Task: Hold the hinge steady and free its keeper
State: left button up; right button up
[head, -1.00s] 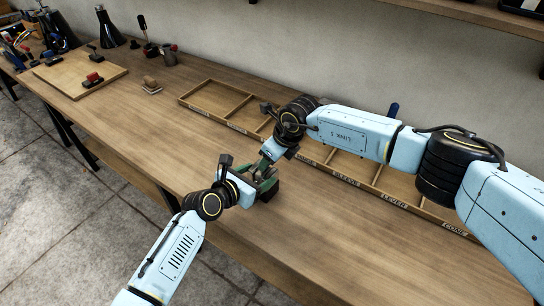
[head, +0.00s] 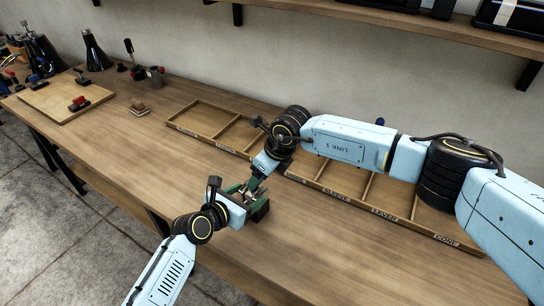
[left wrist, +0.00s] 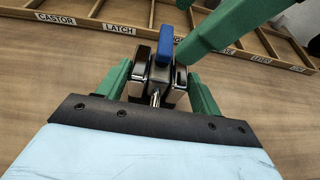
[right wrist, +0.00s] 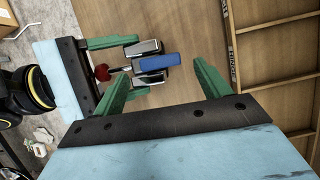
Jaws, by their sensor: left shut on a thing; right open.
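The hinge shows in the left wrist view as grey metal blocks (left wrist: 152,84) with a blue piece (left wrist: 165,46) standing up between them, which may be the keeper. My left gripper (head: 250,203) is shut on the hinge, its green fingers on both sides, just above the bench. In the right wrist view the hinge (right wrist: 149,47) and its blue piece (right wrist: 158,62) lie beyond my right gripper's open green fingers, with a red knob (right wrist: 102,73) at one end. My right gripper (right wrist: 165,82) is open and empty over the hinge. In the head view the grippers largely hide the hinge.
A labelled wooden compartment tray (head: 231,150) lies along the back of the bench (head: 130,160), behind both grippers. A wooden board (head: 62,100) with a red-and-black item (head: 79,103) lies at far left.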

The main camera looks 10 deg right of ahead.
jog(key=v, duration=0.9)
jog(key=shift+r, duration=0.2)
jog(key=shift+s, duration=0.1)
pick_arm(q)
jog(key=o, duration=1.5)
jog(key=shift+s, duration=0.1)
